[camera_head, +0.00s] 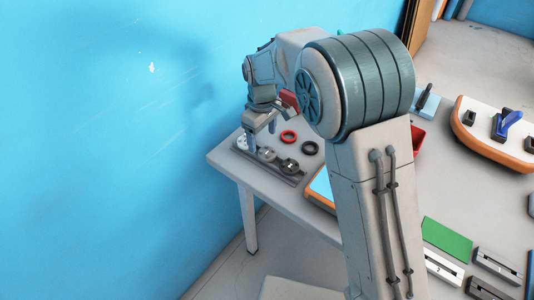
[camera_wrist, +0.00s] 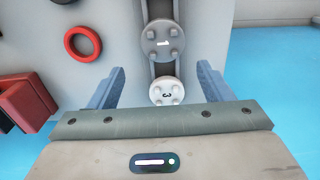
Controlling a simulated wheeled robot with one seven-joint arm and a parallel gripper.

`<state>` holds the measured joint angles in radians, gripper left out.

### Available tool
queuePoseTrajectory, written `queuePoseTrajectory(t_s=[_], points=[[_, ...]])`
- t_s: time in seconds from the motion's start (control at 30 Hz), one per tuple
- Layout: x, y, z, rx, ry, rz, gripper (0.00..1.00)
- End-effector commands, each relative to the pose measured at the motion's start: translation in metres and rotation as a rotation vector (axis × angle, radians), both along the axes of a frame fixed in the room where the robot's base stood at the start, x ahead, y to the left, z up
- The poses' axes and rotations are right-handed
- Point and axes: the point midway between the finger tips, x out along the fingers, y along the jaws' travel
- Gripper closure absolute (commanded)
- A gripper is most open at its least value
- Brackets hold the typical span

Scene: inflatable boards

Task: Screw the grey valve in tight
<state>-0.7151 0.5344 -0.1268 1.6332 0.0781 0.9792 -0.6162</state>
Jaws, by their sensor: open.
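The grey valve (camera_wrist: 162,42), a round knob with raised pegs and a marking like "1", sits in a dark rack (camera_head: 294,180) on the table. It also shows in the head view (camera_head: 267,155), in the middle of the row. A white valve (camera_wrist: 165,92) marked "3" sits beside it, at the wall end of the rack. My gripper (camera_wrist: 161,70) is open and empty, its fingers apart on either side of the rack line. The white valve shows between the fingers; the grey valve lies just beyond their tips in the wrist view. The height gap is unclear.
A darker valve (camera_head: 290,166) is at the rack's other end. A red ring (camera_head: 289,136) and a black ring (camera_head: 310,148) lie loose nearby. The blue wall (camera_head: 110,130) is close to the rack. An orange-edged board (camera_head: 320,187) is partly hidden behind my arm.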

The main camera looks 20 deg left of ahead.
Motion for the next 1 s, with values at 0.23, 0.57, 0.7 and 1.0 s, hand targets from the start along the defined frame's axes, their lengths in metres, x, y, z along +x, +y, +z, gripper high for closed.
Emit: queuePoseTrajectory(t_s=[0.23, 0.57, 0.7, 1.0], points=[[-0.010, -0.006, -0.031, -0.003, 0.003, 0.001, 0.27], [-0.008, -0.005, -0.052, 0.000, 0.000, 0.000, 0.27], [-0.008, -0.005, -0.051, 0.000, 0.000, 0.000, 0.41], [-0.008, -0.005, -0.051, 0.000, 0.000, 0.000, 0.75]])
